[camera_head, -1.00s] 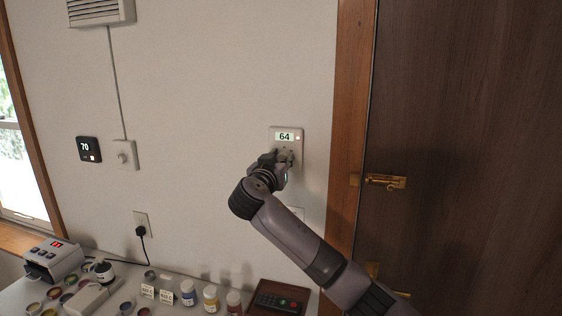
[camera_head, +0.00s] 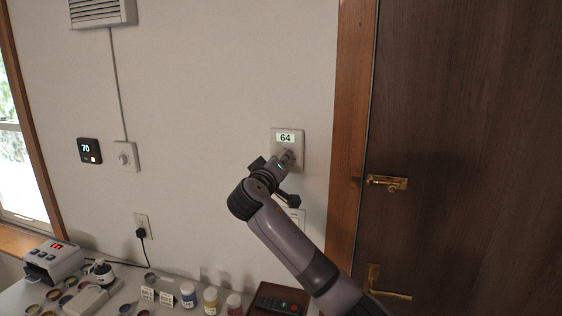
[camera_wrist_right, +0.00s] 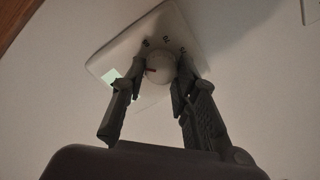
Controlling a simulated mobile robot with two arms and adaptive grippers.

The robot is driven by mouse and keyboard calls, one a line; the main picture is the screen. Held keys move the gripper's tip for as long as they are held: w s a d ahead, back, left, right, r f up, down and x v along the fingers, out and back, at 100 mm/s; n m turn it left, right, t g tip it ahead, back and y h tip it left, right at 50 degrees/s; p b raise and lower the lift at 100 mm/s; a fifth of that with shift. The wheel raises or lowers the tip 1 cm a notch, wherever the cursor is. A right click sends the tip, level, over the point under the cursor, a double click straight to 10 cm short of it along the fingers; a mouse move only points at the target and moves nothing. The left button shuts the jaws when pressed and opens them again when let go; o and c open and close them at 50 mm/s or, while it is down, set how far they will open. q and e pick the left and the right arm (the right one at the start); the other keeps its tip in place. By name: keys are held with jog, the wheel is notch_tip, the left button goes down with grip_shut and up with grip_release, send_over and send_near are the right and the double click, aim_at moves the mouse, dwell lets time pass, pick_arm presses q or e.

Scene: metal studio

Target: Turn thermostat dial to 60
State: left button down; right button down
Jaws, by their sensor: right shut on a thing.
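The thermostat (camera_head: 296,141) is a pale wall plate with a lit display (camera_head: 285,138) reading 64. Its round white dial (camera_wrist_right: 160,64) shows in the right wrist view, with a red mark on it and small markings on the plate around it. My right gripper (camera_head: 285,159) is at the lower part of the plate. In the right wrist view its two fingers (camera_wrist_right: 157,76) stand on either side of the dial and are shut on it. The gripper hides most of the dial in the head view. My left gripper is not in view.
A black thermostat (camera_head: 89,151) reading 70 and a white wall knob (camera_head: 125,157) are at the left. A brown door with a brass latch (camera_head: 387,183) stands at the right. Paint jars (camera_head: 211,298) and a tray with a remote (camera_head: 279,304) lie below.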

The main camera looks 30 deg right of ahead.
jog(key=shift+n, duration=0.3)
jog(key=c, duration=1.3)
grip_release()
jog(key=shift+a, duration=0.1)
jog(key=v, duration=1.2)
jog(key=shift+f, duration=0.1)
